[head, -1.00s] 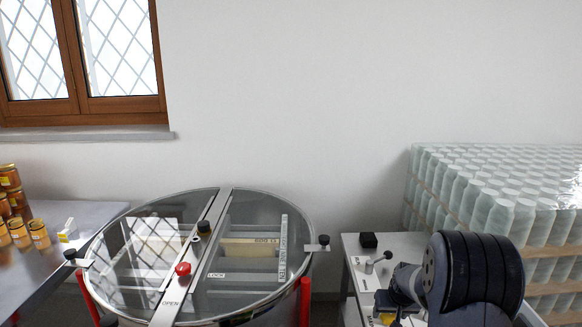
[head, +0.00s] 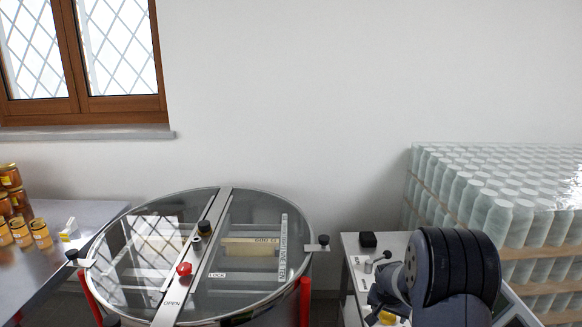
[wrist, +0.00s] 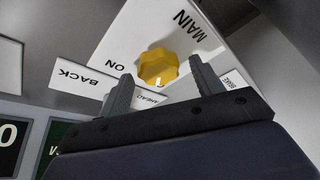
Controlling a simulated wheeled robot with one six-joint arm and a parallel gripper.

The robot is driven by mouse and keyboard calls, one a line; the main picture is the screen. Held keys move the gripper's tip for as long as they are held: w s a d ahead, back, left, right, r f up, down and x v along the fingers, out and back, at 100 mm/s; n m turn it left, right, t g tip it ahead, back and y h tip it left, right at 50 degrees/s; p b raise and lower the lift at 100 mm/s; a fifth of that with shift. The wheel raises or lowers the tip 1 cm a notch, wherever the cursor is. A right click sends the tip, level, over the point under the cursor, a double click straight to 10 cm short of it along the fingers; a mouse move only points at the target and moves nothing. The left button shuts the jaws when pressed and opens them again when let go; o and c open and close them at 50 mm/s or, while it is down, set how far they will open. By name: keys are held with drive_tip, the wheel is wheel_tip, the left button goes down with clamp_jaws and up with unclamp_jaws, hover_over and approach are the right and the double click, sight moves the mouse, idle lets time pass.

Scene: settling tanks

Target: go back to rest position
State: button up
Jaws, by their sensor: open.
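My gripper (wrist: 160,90) shows in the wrist view with its two grey fingers apart and nothing between them. Beyond the fingertips is a yellow knob (wrist: 157,66) on a white panel marked MAIN and ON. I cannot tell the exact gap between fingers and knob. In the head view, my dark arm stands at the lower right and hides most of the small white control bench (head: 352,262). A bit of yellow (head: 387,317) shows beside the arm at the bottom edge. My gripper itself is hidden in the head view.
A round, glass-lidded tank (head: 250,300) with a red knob (head: 184,269) stands left of my arm. Wrapped stacks of jars (head: 490,190) stand close on the right. A metal table (head: 95,215) with honey jars (head: 20,232) is at the far left.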

drive_tip(key=shift+m, duration=0.3)
drive_tip(key=shift+a+r, duration=0.1)
drive_tip(key=shift+r, duration=0.15)
drive_tip(key=shift+b+v, duration=0.55)
drive_tip(key=shift+v, duration=2.1)
drive_tip(key=shift+s, duration=0.15)
